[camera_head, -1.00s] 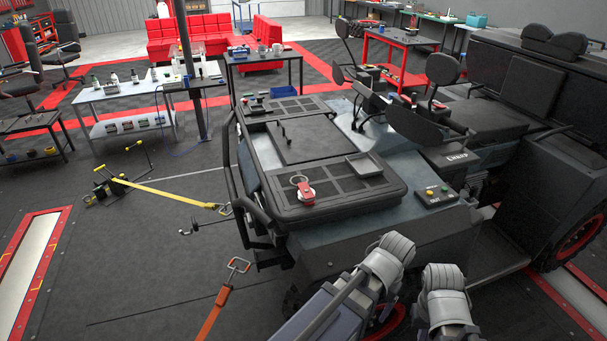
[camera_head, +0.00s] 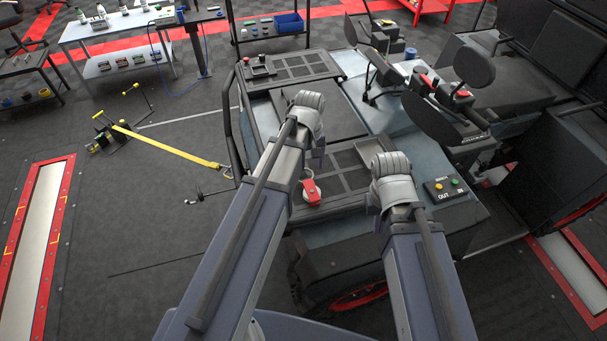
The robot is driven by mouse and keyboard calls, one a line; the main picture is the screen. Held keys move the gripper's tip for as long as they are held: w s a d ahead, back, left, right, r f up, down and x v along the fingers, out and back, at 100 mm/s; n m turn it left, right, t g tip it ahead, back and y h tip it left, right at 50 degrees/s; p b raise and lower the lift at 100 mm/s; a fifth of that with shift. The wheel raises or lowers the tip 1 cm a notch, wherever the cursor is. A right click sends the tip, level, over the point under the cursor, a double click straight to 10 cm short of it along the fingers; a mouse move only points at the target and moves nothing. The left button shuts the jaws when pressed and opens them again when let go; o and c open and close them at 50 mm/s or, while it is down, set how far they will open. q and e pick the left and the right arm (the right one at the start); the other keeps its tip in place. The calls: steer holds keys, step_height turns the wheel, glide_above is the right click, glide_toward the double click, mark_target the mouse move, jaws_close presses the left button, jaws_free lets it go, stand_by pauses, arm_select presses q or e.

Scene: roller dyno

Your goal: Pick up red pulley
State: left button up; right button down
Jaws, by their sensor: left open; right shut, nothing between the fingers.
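My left gripper (camera_head: 318,150) hangs beyond my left wrist, just above the pulley in the picture. It is open, and its fingers are mostly hidden by the wrist. My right gripper (camera_head: 388,178) is right of the pulley, over the front of the vehicle. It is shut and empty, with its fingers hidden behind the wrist. Neither gripper visibly touches the pulley.
The vehicle (camera_head: 460,215) has a button box (camera_head: 446,188) at its front right, and mirrors and seats behind. A yellow strap (camera_head: 165,146) runs along the floor at left. A workbench (camera_head: 115,40) stands at the back left. Floor is open at lower left.

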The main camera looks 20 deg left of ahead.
mark_target(309, 185)
arm_select(q)
steer(key=shift+s+f+b, duration=0.2)
steer(key=shift+f+b, duration=0.45)
steer(key=shift+b, duration=0.1)
steer(key=shift+w+f+b, duration=0.15)
steer(key=shift+f+b, duration=0.55)
steer(key=shift+f, duration=0.05)
steer(key=shift+r, duration=0.1)
steer(key=shift+d, duration=0.1)
steer(key=f+b, duration=0.5)
steer(key=shift+s+d+f, duration=0.15)
steer(key=shift+s+d, duration=0.05)
steer(key=shift+s, duration=0.05)
jaws_close()
